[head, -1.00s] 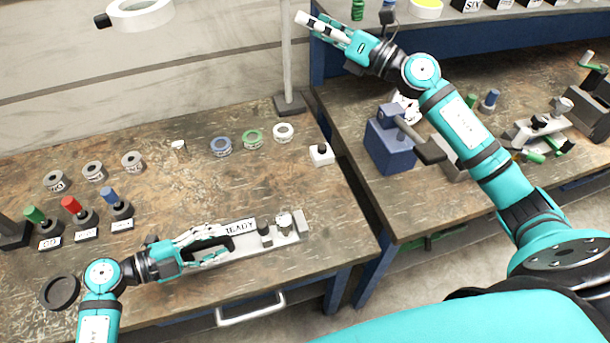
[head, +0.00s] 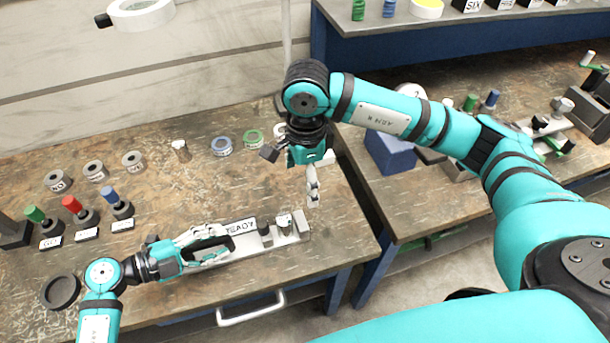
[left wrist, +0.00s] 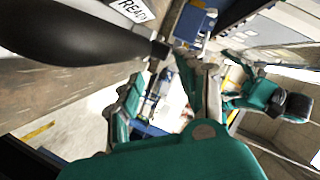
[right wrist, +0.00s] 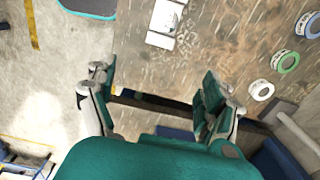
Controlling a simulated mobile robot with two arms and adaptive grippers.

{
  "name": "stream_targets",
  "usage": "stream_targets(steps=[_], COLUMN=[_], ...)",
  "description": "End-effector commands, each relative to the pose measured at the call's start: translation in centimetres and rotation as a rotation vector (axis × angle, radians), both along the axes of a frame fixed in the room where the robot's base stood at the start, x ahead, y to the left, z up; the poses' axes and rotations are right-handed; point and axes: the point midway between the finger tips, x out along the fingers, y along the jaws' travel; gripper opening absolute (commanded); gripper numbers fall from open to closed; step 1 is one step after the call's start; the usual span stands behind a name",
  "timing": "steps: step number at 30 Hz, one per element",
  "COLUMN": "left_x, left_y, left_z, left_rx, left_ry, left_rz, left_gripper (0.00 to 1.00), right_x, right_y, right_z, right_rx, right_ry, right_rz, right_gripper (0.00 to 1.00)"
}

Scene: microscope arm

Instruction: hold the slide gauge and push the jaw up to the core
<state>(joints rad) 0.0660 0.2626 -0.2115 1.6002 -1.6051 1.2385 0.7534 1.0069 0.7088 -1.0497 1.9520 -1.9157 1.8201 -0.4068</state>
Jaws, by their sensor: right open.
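The slide gauge (head: 240,246) lies on the left bench, a pale rail with a READY label and a black handle. A dark-topped block (head: 265,236), apparently the jaw, stands on the rail. A pale round piece (head: 285,222), apparently the core, stands right of it near the end stop. My left gripper (head: 212,247) has its fingers either side of the handle and looks shut on it; the handle (left wrist: 80,35) fills the upper left wrist view. My right gripper (head: 313,195) is open and empty, pointing down above the bench beyond the gauge's right end (right wrist: 163,28).
Blue, green and white rings (head: 221,146) lie behind the gauge. A white block (head: 329,158) is partly hidden behind my right gripper. Grey rings (head: 95,171) and colored-knob stands (head: 76,217) are at left. A gap separates the right bench (head: 410,200).

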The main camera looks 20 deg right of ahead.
Motion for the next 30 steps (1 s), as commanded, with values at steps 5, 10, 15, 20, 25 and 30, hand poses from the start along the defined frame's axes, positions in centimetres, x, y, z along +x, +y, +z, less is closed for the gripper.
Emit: stream_targets(steps=[5,10,15,20,25,30], left_x=[0.0,0.0,0.0,0.0,0.0,0.0], left_y=[0.0,0.0,0.0,0.0,0.0,0.0], left_z=[0.0,0.0,0.0,0.0,0.0,0.0], left_rx=[0.000,0.000,0.000,0.000,0.000,0.000], left_ry=[0.000,0.000,0.000,0.000,0.000,0.000], left_rz=[0.000,0.000,0.000,0.000,0.000,0.000], left_gripper=[0.38,0.38,0.38,0.38,0.38,0.38], right_x=[-0.2,-0.2,-0.2,-0.2,-0.2,-0.1], right_y=[-0.3,-0.3,-0.3,-0.3,-0.2,-0.2], right_z=[-1.6,-4.7,-8.1,-11.3,-14.4,-16.4], right_rx=[-0.022,-0.020,-0.019,-0.018,-0.018,-0.017], right_ry=[0.004,0.007,0.006,0.006,0.005,0.003], right_rz=[0.003,0.002,0.002,0.001,0.003,0.002], right_gripper=[0.85,0.85,0.85,0.85,0.85,0.85])
